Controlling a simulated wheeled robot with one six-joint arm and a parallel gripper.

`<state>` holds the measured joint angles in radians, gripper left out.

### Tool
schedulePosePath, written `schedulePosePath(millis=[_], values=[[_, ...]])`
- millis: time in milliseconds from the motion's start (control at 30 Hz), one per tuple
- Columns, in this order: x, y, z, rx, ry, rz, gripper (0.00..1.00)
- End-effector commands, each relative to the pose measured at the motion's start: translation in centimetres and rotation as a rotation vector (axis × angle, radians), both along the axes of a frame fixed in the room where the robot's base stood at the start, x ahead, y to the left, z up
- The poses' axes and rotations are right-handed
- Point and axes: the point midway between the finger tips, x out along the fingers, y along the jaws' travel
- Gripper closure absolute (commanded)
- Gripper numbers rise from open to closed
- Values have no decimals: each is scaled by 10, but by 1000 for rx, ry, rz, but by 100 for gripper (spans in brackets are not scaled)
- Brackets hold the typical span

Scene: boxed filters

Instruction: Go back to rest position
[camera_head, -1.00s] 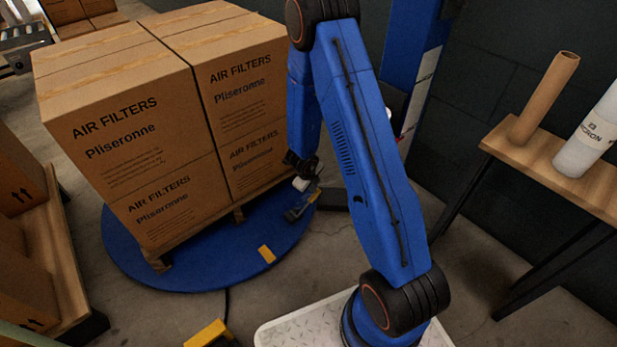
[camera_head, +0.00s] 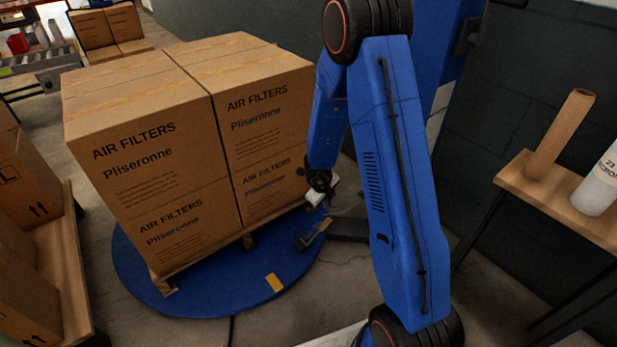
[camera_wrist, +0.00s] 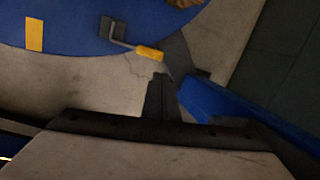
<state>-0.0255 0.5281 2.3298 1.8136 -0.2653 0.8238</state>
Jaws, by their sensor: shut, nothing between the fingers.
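My gripper shows in the wrist view (camera_wrist: 160,80) as dark, closed fingers pointing down over the grey floor, with nothing between them. In the head view my blue arm rises from the base at lower right and bends over to hang its wrist beside the boxes' right side; the fingertips are hard to make out there. Below the wrist, a hand tool with a yellow handle (camera_wrist: 149,53) and a grey head lies at the edge of the blue round platform (camera_wrist: 75,30). It is apart from my gripper.
Stacked air filter boxes (camera_head: 140,160) stand on a pallet on the blue platform (camera_head: 215,300), left of my arm. A wooden shelf (camera_head: 560,205) at right bears a cardboard tube (camera_head: 560,135) and a white roll (camera_head: 600,185).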

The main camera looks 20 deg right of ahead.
Motion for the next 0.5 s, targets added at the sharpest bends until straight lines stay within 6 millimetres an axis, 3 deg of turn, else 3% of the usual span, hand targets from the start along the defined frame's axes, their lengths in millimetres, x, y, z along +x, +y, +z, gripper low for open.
schedulePosePath(millis=[167, 267, 367, 500], values=[[1, 1, 3, 1, -4, 8, 100], [7, 5, 15, 8, -26, 55, 100], [16, 14, 40, 22, -67, 154, 100], [28, 34, 87, 34, -139, 348, 100]])
